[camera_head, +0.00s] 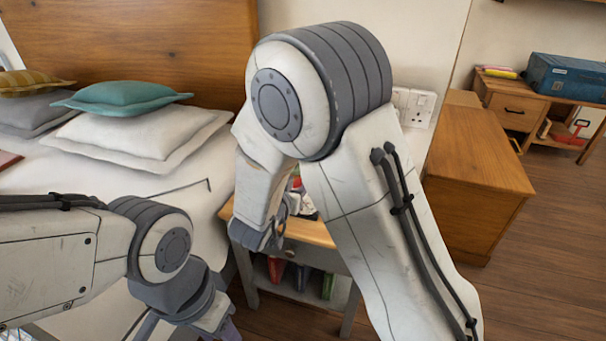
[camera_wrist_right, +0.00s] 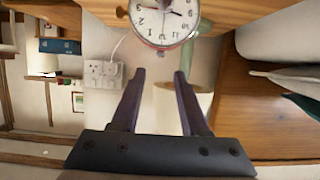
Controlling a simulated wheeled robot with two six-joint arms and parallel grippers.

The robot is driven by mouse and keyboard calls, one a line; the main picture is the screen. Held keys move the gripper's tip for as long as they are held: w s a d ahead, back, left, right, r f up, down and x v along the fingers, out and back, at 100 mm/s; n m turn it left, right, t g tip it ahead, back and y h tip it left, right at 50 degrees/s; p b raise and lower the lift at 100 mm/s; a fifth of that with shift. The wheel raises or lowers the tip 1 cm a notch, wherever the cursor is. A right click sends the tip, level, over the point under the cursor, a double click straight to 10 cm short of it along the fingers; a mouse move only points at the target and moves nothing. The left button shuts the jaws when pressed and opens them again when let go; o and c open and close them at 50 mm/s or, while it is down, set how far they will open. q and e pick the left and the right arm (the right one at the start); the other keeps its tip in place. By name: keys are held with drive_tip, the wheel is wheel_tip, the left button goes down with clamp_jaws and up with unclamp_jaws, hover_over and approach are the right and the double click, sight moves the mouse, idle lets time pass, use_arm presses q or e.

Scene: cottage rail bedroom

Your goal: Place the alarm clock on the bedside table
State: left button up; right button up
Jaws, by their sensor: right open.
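The alarm clock (camera_wrist_right: 163,18) has a white round face and a red rim. It shows at the top edge of the right wrist view, partly cut off, against a wooden surface. My right gripper (camera_wrist_right: 159,75) is open, with two dark fingers apart and the clock just beyond their tips; nothing is clearly between them. In the head view the bedside table (camera_head: 312,231) has a wooden top and an open shelf below. My right arm hides much of its top and the right fingertips. My left gripper (camera_head: 228,331) is at the bottom edge, cut off.
The bed (camera_head: 70,190) with several pillows is at the left. Books (camera_head: 301,277) stand on the table's shelf. A wooden cabinet (camera_head: 480,165) and a desk with a blue box (camera_head: 568,77) are at the right. A wall socket (camera_wrist_right: 103,74) shows behind. Bare floor lies at lower right.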

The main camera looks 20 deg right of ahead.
use_arm(q)
drive_tip(key=shift+r+p, duration=0.4)
drive_tip(key=shift+r, duration=0.2)
use_arm(e)
drive_tip(key=v, duration=0.5)
drive_tip(key=shift+w, duration=0.1)
